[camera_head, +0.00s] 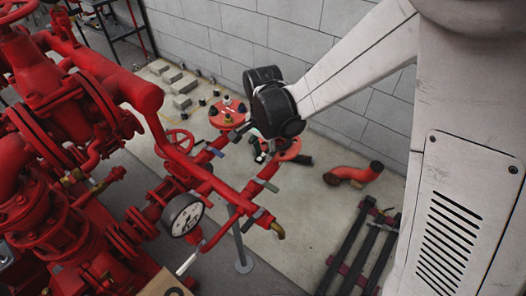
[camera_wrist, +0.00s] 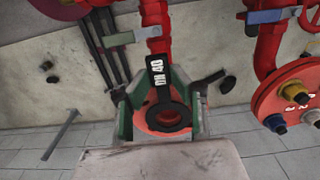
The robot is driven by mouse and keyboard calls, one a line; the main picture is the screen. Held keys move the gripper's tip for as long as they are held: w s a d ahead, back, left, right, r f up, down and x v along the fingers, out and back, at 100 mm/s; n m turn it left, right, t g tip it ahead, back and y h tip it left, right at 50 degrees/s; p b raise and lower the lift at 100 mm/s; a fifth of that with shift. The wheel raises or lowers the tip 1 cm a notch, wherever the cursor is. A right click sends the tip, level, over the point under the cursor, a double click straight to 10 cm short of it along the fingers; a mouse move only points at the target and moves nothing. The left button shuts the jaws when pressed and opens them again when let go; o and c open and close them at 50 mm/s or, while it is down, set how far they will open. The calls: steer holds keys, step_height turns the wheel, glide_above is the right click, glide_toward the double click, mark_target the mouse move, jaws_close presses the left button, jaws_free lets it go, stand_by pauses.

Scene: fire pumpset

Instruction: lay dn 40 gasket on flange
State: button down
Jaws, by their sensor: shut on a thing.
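The DN 40 gasket (camera_wrist: 162,95) is a black ring with a tab marked "DN 40" in white, seen in the wrist view. My gripper (camera_wrist: 160,83) is shut on it, with a green-padded finger on each side. A red-orange flange face (camera_wrist: 150,127) shows behind the ring and through its hole. The ring looks roughly lined up with the flange; I cannot tell whether they touch. In the head view a red flange (camera_head: 290,149) lies just below the dark wrist joints of my arm. My gripper is mostly hidden there, and the gasket cannot be made out.
Red pipe with a gauge (camera_head: 183,214) runs in front of the flange. A round red plate with several coloured fittings (camera_head: 228,114) stands to its left; it also shows in the wrist view (camera_wrist: 292,97). A loose red elbow (camera_head: 352,174) and dark rails (camera_head: 350,250) lie right.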

steer(key=shift+f+b, duration=0.4)
steer(key=c, duration=1.4)
jaws_free()
steer(key=shift+c, duration=0.2)
step_height(320, 180, up, 12)
steer(key=shift+d, duration=0.1)
steer(key=s+d+r+n+t, duration=0.35)
steer(key=s+d, duration=0.45)
steer(key=d, duration=0.3)
steer(key=s+d+r+n+t, duration=0.35)
steer(key=s+d, duration=0.35)
steer(key=d, duration=0.4)
step_height(320, 180, down, 30)
steer(key=b, duration=3)
steer(key=shift+s, duration=0.15)
